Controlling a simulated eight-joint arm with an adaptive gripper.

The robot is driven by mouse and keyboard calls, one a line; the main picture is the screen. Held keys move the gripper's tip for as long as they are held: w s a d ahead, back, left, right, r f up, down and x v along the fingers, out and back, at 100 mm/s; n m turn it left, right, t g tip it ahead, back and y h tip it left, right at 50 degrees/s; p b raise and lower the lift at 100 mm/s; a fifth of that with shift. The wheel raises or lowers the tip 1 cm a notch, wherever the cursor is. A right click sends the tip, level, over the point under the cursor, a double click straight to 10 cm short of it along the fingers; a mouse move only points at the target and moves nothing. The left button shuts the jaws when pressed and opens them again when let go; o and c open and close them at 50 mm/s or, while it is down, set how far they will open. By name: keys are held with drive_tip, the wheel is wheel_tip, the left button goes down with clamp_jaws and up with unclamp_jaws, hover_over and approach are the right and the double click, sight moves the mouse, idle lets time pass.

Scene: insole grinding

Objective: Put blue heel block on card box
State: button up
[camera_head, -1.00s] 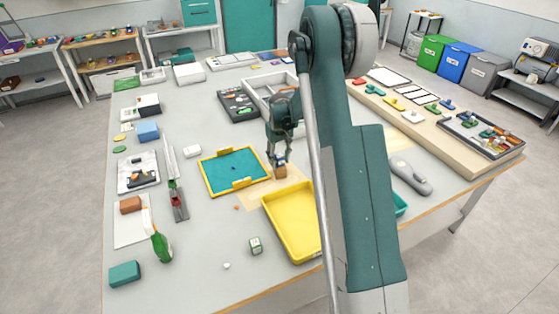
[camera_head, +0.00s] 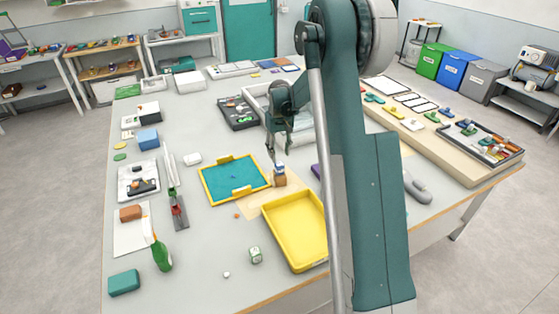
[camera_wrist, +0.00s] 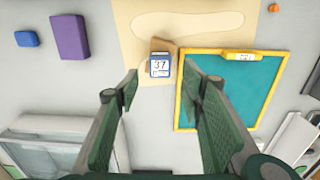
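The blue heel block (camera_wrist: 160,66), with a pale face marked 37, rests on top of the small brown card box (camera_wrist: 161,45). In the head view, the block (camera_head: 280,168) sits on the box (camera_head: 279,181) beside the teal tray. My gripper (camera_head: 278,153) is above the block and apart from it. In the wrist view, my gripper's fingers (camera_wrist: 161,84) are spread wide with nothing between them. The block hides part of the box's top.
A teal tray with yellow edges (camera_head: 232,178) lies left of the box, and a yellow tray (camera_head: 296,230) stands in front. A purple block (camera_wrist: 69,37) and a smaller blue block (camera_wrist: 27,39) lie nearby.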

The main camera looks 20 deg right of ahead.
sight(279, 165)
drive_tip(key=shift+r, duration=1.45)
drive_tip(key=s+a+r+t, duration=0.2)
drive_tip(key=s+a+r, duration=0.5)
drive_tip(key=s+r, duration=0.35)
drive_tip(key=s+a+r+t, duration=0.1)
drive_tip(key=s+a+r, duration=0.6)
drive_tip(key=s+r, duration=0.35)
drive_tip(key=s+a+f+t, duration=0.1)
drive_tip(key=s+a, duration=0.3)
drive_tip(key=s, duration=0.8)
drive_tip(key=s+a+f+t, duration=0.1)
drive_tip(key=s+a+t, duration=0.2)
drive_tip(key=s, duration=1)
drive_tip(key=shift+a+f, duration=0.25)
drive_tip(key=shift+a, duration=0.2)
